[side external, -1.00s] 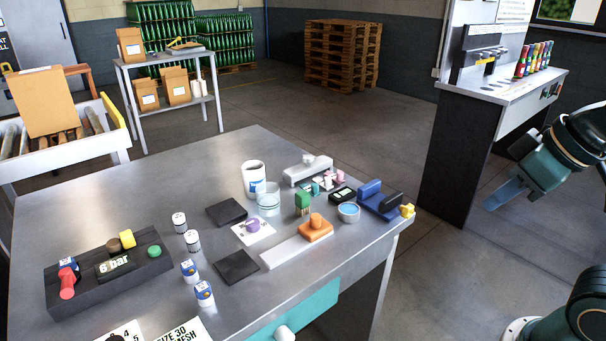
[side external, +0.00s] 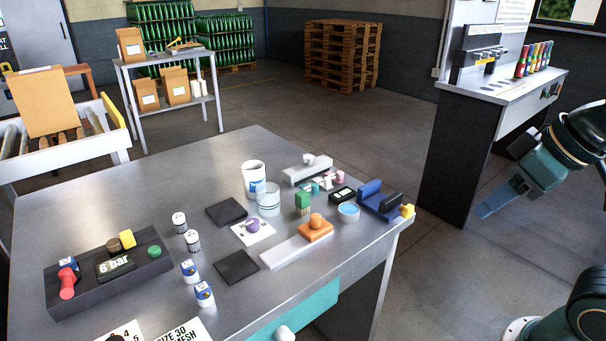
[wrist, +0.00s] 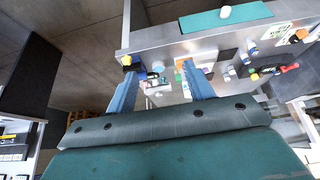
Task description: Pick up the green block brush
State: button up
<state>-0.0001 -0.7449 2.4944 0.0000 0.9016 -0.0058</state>
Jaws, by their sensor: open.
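The green block brush (side external: 302,203) stands upright on the steel table, right of the clear glass beaker and behind the orange-handled tool. In the wrist view I cannot pick it out surely among the small items near my right finger. My gripper (side external: 483,212) is off to the right of the table, well apart from the brush. In the wrist view my gripper (wrist: 160,68) shows two blue fingers spread wide with nothing held between them.
Close to the brush are the beaker (side external: 268,199), orange-handled tool (side external: 316,232), blue-rimmed bowl (side external: 349,212) and blue block holder (side external: 372,196). The table's (side external: 130,190) back left is clear.

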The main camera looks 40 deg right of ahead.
jog(key=w+r+n+g, duration=0.1)
jog(key=w+r+n, duration=0.35)
jog(key=w, duration=0.65)
jog(key=n+g, duration=0.5)
jog(key=n, duration=0.9)
send_over(302, 193)
notch_tip(302, 193, down, 14)
jog(key=shift+r, duration=0.15)
jog(key=shift+m, duration=0.25)
jog(key=shift+f, duration=4.25)
jog(key=shift+f, duration=0.1)
